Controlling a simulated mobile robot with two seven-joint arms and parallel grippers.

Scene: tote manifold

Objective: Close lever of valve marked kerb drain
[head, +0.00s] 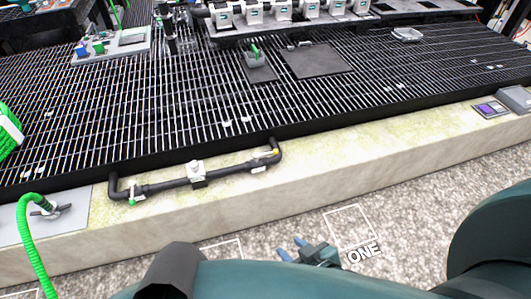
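A black pipe (225,175) runs along the pale stone kerb, with bent ends toward the grating. A white fitting (197,171) sits mid-pipe. A pale handle-like part with a yellow spot (268,155) is near the pipe's right end, and a small green-and-white part (132,198) is near its left end. No "kerb drain" marking is legible, so I cannot tell which part is the lever or its position. My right gripper (291,248) is low over the gravel, below the pipe and apart from it. Its fingers are spread and empty. My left gripper is not in view.
The kerb (330,150) borders a dark metal grating (190,100). A green hose (33,240) lies at left by a grey plate (75,208). Several white units (283,10) stand at the back.

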